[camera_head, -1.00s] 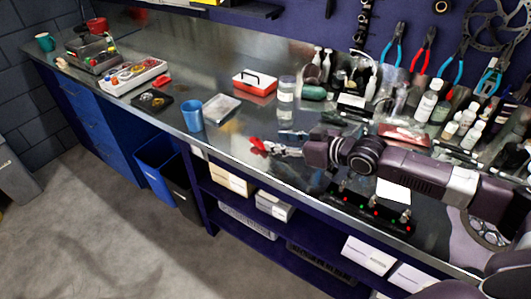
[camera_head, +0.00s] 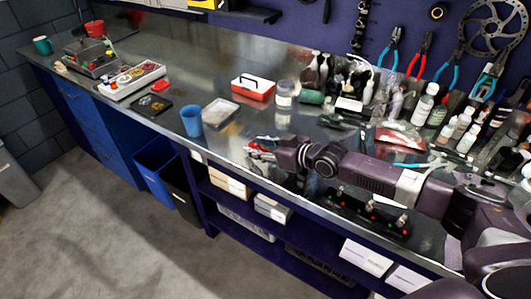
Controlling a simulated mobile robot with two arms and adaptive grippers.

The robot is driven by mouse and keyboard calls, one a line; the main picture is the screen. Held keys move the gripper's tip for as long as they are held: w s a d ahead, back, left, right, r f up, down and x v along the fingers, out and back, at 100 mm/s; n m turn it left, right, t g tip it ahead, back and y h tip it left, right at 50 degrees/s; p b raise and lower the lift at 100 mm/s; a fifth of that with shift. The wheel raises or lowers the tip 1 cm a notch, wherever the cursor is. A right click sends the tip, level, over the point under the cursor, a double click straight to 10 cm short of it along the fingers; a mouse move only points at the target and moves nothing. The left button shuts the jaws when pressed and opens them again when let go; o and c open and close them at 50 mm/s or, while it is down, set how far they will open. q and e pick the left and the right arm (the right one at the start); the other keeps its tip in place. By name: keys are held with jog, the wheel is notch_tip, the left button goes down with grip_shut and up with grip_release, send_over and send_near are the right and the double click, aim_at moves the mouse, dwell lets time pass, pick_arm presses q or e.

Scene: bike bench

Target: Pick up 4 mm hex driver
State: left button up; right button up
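My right arm reaches in from the right, low over the front of the metal workbench (camera_head: 225,75). My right gripper (camera_head: 262,147) points left near the bench's front edge. Small red parts show at its tips; I cannot tell whether they belong to the fingers or to something between them. The gripper is too small and too side-on to show whether it is open or shut. I cannot make out a 4 mm hex driver for certain. My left gripper is not in view.
A blue cup (camera_head: 191,122), a clear tray (camera_head: 220,112) and a red box (camera_head: 253,87) stand left of and behind the gripper. A clear jar (camera_head: 284,93) and several bottles stand behind the arm. Pliers hang on the wall. The bench between cup and gripper is clear.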

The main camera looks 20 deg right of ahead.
grip_shut()
dwell(0.3)
